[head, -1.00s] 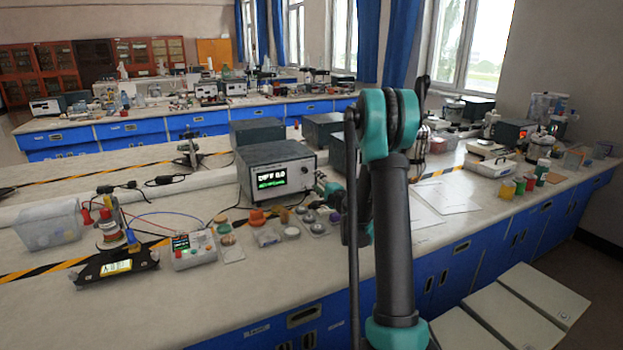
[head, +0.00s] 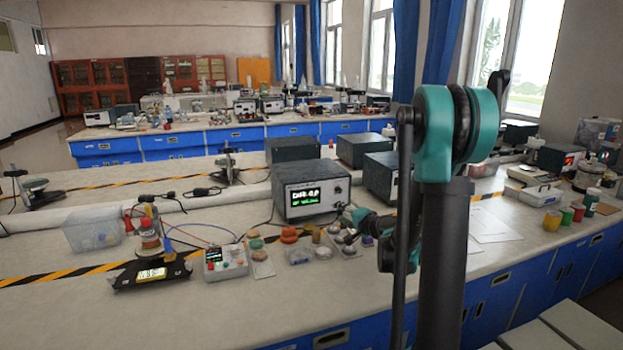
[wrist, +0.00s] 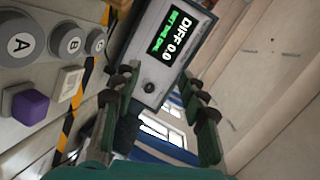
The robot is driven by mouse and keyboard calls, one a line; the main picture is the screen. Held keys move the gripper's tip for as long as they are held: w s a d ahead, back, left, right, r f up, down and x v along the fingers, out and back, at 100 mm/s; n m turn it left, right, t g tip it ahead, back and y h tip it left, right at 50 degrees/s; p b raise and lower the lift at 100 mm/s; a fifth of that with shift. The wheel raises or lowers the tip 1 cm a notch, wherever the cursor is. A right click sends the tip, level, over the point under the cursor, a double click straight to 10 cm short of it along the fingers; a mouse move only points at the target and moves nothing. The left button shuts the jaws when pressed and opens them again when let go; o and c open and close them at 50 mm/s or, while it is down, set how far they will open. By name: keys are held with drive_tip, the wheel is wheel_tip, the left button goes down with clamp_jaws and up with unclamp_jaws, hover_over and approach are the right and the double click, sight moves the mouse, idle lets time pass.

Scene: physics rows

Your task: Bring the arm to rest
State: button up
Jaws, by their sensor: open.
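My arm (head: 445,200) stands upright at the right of the head view, its teal joint in front of the windows. My gripper (wrist: 160,118) shows in the wrist view with its two dark green fingers spread apart and nothing between them. In the head view the gripper (head: 352,222) is small and partly hidden, low over the bench (head: 270,295) by the small round pieces. Beyond the fingers in the wrist view is the grey meter box (wrist: 150,85) with a green and white display reading DIFF 0.0.
In the head view, a control box (head: 225,262), a clear bin (head: 93,230) and coloured jars (head: 553,220) stand on the bench.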

drive_tip(key=s+f+n+g+h, duration=0.1)
drive_tip(key=s+f+n+g, duration=0.1)
drive_tip(key=s, duration=0.7)
drive_tip(key=s+d+f+n+g+h, duration=0.1)
drive_tip(key=s+f+n+g+h, duration=0.1)
drive_tip(key=s, duration=0.8)
drive_tip(key=s+f+n+g+h, duration=0.1)
drive_tip(key=s+f+n+g, duration=0.3)
drive_tip(key=s, duration=0.5)
drive_tip(key=shift+s+d+f+h, duration=0.1)
drive_tip(key=shift+d+f+h, duration=0.05)
drive_tip(key=shift+f, duration=0.25)
drive_tip(key=shift+s+d+f+h, duration=0.1)
drive_tip(key=shift+d+f+h, duration=0.05)
drive_tip(key=shift+f, duration=0.2)
drive_tip(key=s+d+f+n+g+h, duration=0.1)
drive_tip(key=s+d+f+h, duration=0.1)
drive_tip(key=s+d, duration=0.3)
drive_tip(key=s, duration=0.3)
drive_tip(key=shift+f+g+h, duration=0.3)
drive_tip(key=shift+f+h, duration=0.1)
drive_tip(key=shift+w, duration=0.1)
